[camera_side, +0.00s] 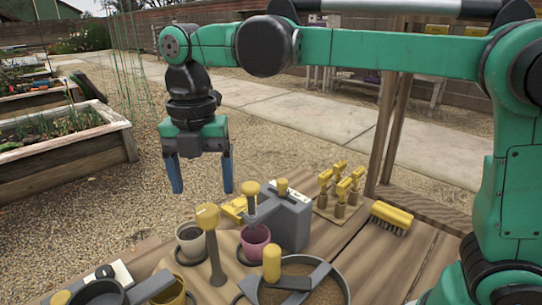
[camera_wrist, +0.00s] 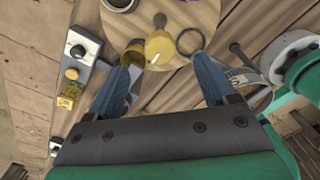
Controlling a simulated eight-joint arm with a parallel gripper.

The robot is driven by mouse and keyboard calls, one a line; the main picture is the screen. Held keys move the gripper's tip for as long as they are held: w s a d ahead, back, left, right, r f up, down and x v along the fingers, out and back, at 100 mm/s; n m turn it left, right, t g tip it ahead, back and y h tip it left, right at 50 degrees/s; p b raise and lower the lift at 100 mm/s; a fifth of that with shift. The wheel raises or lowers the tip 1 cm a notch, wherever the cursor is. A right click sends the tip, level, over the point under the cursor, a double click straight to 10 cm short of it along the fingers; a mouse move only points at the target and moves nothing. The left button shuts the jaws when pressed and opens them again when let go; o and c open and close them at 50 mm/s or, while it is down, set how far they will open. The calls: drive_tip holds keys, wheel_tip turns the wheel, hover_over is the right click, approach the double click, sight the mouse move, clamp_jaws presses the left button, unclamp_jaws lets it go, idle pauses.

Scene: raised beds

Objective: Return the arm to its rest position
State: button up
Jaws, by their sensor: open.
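My gripper (camera_side: 200,188) hangs from the raised green arm, pointing down, with its two blue fingers apart and nothing between them. In the side view it is above and to the left of the wooden table (camera_side: 372,270), clear of everything on it. In the wrist view the spread fingers of my gripper (camera_wrist: 160,72) frame part of a round wooden board and a yellow-topped tool (camera_wrist: 159,47). The same view shows no object held.
The table holds a yellow-topped grey tool (camera_side: 208,217), a pink cup (camera_side: 255,241), a dark-filled pot (camera_side: 190,240), a grey box (camera_side: 291,222), several yellow-handled tools (camera_side: 341,187), a yellow brush (camera_side: 392,217) and a bowl (camera_side: 340,287). Raised beds (camera_side: 70,153) stand left over gravel.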

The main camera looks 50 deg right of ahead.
drive_tip(key=s+d+f+m+t, duration=0.3)
drive_tip(key=d+m, duration=0.3)
drive_tip(key=m, duration=0.7)
drive_tip(key=s+d+f+m+t, duration=0.3)
drive_tip(key=d+m, duration=0.4)
drive_tip(key=m, duration=0.6)
drive_tip(key=shift+s+f+m+t, duration=0.4)
drive_tip(key=shift+s+t, duration=0.1)
drive_tip(key=shift+s, duration=0.15)
